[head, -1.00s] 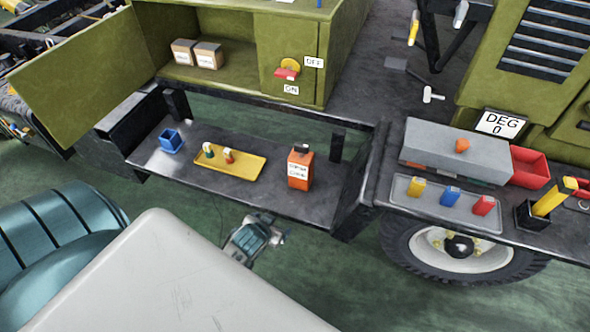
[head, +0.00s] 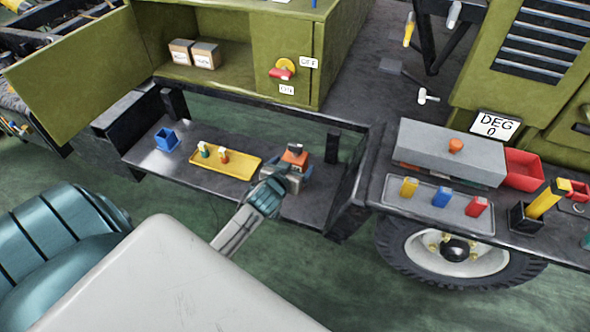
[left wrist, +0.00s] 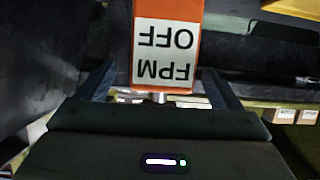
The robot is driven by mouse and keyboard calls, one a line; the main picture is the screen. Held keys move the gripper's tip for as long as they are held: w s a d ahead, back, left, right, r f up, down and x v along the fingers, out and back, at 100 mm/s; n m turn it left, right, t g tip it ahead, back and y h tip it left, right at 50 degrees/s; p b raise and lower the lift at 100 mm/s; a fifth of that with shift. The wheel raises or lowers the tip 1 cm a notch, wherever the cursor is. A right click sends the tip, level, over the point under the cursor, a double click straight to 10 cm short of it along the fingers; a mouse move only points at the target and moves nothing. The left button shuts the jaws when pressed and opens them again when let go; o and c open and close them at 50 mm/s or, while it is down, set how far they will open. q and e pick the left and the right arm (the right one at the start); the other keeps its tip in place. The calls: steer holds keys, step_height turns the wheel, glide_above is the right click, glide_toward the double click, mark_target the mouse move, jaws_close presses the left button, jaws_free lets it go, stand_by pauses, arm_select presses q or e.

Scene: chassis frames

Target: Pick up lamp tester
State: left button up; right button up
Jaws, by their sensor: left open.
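The lamp tester, an orange box (head: 296,156) with a dark top, stands upright on the dark shelf, right of the yellow tray. In the left wrist view the orange box (left wrist: 168,18) shows a white label reading "FPM OFF" upside down. My left gripper (head: 292,174) is at the box's near side and hides its lower part in the head view. In the left wrist view the left gripper (left wrist: 156,78) is open, one finger on each side of the box, with gaps visible. My right gripper is not clearly in view.
A yellow tray (head: 208,176) with two small bottles and a blue bin (head: 166,139) stand left on the same shelf. Dark posts rise from the shelf's back. A grey tray (head: 420,209) with coloured blocks and a red bin (head: 524,168) lie to the right.

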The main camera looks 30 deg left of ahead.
arm_select(q)
steer(key=x, duration=0.4)
steer(key=shift+s+a, duration=0.1)
steer(key=shift+a, duration=0.05)
steer(key=c, duration=1.3)
steer(key=shift+o, duration=0.2)
steer(key=shift+r, duration=0.1)
